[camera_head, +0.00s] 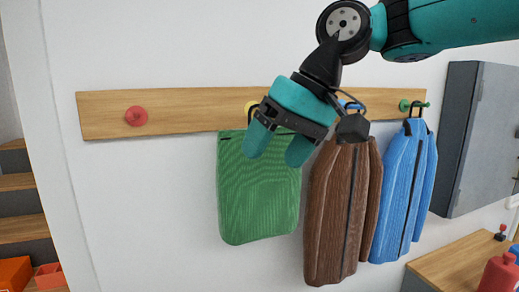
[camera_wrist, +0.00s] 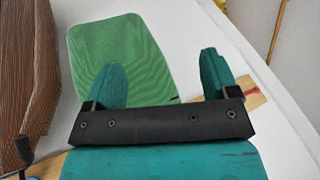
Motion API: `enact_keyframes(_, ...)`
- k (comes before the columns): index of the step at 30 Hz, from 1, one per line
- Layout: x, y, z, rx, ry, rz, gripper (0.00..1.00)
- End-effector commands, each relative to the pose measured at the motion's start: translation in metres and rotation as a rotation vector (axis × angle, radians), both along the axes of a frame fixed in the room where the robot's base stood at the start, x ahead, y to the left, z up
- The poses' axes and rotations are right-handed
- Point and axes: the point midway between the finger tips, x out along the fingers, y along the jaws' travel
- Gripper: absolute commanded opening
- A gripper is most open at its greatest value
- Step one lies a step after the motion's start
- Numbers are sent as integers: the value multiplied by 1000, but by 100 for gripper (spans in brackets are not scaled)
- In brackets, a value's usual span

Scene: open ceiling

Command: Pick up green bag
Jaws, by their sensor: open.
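The green bag (camera_head: 258,197) hangs flat against the wall below a wooden peg rail (camera_head: 190,122), near a mostly hidden yellow peg (camera_head: 250,106). My teal gripper (camera_head: 278,150) is in front of the bag's upper right part in the head view and hides that corner. In the wrist view my gripper (camera_wrist: 163,82) is open, its two fingers wide apart. The green bag (camera_wrist: 122,55) shows beyond and partly behind the left finger. I see nothing held between the fingers. Whether a finger touches the bag I cannot tell.
A brown jacket (camera_head: 338,215) hangs close to the right of the bag, with a blue jacket (camera_head: 405,190) beyond it. A red peg (camera_head: 136,116) at the left is empty. A grey cabinet (camera_head: 478,140) and wooden counter (camera_head: 455,268) are at the right. Wall left of the bag is clear.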

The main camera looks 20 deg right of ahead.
Motion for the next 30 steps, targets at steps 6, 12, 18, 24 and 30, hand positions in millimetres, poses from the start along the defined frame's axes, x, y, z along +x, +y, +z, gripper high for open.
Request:
enact_keyframes(6, 47, -54, 158, -24, -71, -208, 80)
enact_keyframes(12, 57, -80, 201, -48, -102, -300, 80)
enact_keyframes(18, 69, -75, 171, -50, -103, -310, 80)
enact_keyframes(24, 89, -61, 131, -49, -104, -308, 80)
enact_keyframes(30, 104, -51, 106, -49, -104, -309, 80)
